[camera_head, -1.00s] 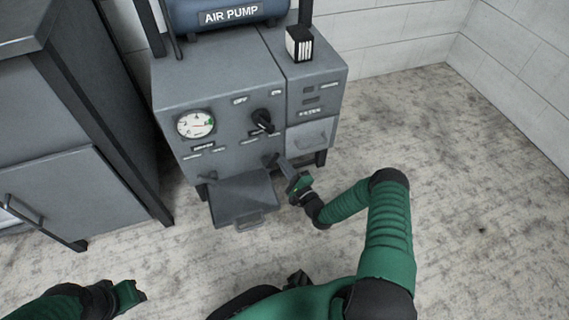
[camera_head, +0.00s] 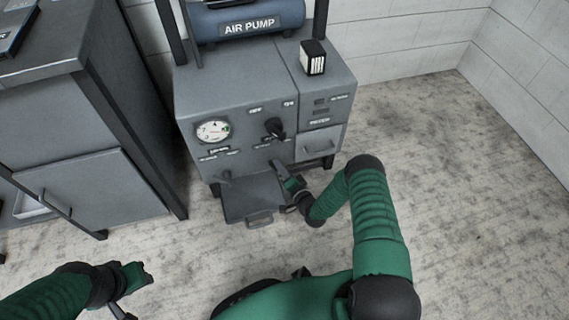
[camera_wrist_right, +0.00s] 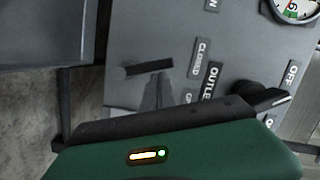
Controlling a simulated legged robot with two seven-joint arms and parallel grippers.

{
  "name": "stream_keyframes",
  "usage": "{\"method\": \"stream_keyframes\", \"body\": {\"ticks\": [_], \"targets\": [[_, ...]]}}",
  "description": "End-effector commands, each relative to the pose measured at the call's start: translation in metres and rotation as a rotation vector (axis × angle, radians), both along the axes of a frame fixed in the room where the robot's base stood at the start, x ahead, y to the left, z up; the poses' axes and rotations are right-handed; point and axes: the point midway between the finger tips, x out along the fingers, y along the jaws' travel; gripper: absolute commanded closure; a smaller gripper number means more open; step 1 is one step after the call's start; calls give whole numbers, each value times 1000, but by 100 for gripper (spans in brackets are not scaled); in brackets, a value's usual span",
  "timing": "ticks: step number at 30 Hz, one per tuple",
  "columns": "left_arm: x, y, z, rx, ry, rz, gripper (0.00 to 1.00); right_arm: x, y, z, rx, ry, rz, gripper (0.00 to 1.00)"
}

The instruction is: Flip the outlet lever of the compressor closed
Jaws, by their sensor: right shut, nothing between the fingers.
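The compressor (camera_head: 232,92) is a grey cabinet with a blue tank marked AIR PUMP (camera_head: 247,20) on top. In the right wrist view, its panel shows an OUTLET label (camera_wrist_right: 209,92) and a CLOSED label (camera_wrist_right: 200,60). A dark bar beside them (camera_wrist_right: 148,68) looks like the outlet lever; I cannot tell which way it is set. My right gripper (camera_head: 281,170) is shut and empty at the lower front panel, below the black knob (camera_head: 274,128). Its fingers (camera_wrist_right: 158,92) are close to the bar; contact is unclear. My left gripper (camera_head: 146,274) is low at left, away from the compressor.
A round gauge (camera_head: 212,131) is on the panel's left. A grey tray (camera_head: 245,198) juts out below the panel. A small black-and-white box (camera_head: 313,58) stands on top. A grey cabinet (camera_head: 75,190) stands at left. The floor at right is clear.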

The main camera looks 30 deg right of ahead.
Motion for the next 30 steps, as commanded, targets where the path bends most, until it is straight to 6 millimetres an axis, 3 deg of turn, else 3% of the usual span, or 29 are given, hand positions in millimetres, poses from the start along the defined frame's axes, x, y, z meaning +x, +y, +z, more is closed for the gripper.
{"method": "stream_keyframes", "body": {"ticks": [6, 30], "targets": [[0, 0, 9, 0, 0, 0, 64, 2, 9, 0, -116, 29, 1, 100], [0, 0, 12, 0, 0, 0, 64, 4, 17, -2, -108, 28, 2, 100]]}}
